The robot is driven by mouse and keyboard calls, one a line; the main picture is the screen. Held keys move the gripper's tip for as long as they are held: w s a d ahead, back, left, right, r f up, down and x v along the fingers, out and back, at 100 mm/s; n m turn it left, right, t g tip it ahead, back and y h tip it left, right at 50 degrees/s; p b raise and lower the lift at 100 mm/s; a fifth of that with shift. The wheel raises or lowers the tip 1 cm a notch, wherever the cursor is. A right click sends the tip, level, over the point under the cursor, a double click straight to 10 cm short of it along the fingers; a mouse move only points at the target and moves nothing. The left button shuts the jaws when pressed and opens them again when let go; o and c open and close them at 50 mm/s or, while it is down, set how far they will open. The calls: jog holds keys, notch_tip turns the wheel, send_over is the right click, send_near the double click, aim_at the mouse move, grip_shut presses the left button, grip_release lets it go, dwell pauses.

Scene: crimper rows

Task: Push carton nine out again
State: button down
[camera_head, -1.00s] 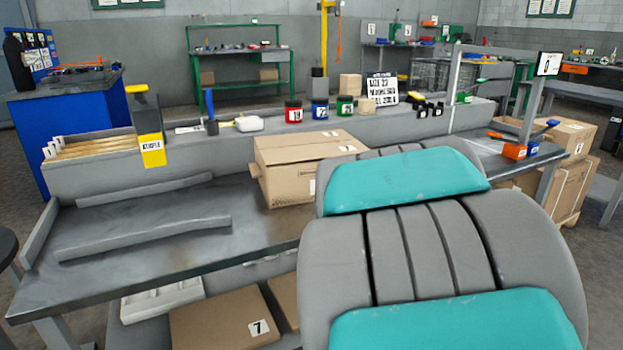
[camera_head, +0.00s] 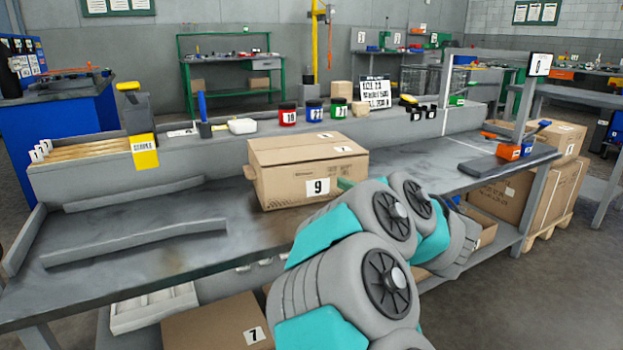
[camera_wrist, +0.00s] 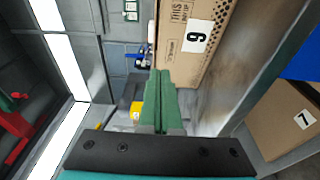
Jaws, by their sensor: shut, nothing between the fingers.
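Carton nine (camera_head: 290,186) is a closed brown box with a white "9" label on its front face. It stands upright on the grey bench (camera_head: 240,222), in front of the raised back ledge. In the wrist view carton nine (camera_wrist: 178,55) shows sideways at the upper middle. My gripper (camera_head: 346,184) has green fingers and is at the carton's front right lower part. In the wrist view my gripper (camera_wrist: 165,80) is shut and empty, its tips close beside the carton's labelled face. I cannot tell whether they touch it.
Two grey strips (camera_head: 135,242) lie on the bench to the left. The ledge holds red, blue and green jars (camera_head: 313,111) and a sign. An orange and blue tool (camera_head: 509,151) sits at the bench's right. Carton seven (camera_head: 215,325) is below the bench.

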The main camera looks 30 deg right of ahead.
aim_at(312, 170)
jog(key=shift+n+y, duration=0.7)
jog(key=shift+y, duration=0.2)
jog(key=x, duration=0.3)
jog(key=f+x, duration=0.1)
jog(key=x, duration=0.3)
jog(key=f+x, duration=0.1)
jog(key=x, duration=0.3)
jog(key=shift+a, duration=0.4)
jog(key=shift+w+d, duration=0.45)
jog(key=shift+w, duration=0.4)
jog(key=shift+w, duration=0.1)
jog(key=shift+w+d+r+p, duration=0.1)
jog(key=shift+w+d+p, duration=0.4)
jog(key=shift+w, duration=0.5)
jog(key=shift+w+d, duration=0.35)
jog(key=shift+w, duration=0.1)
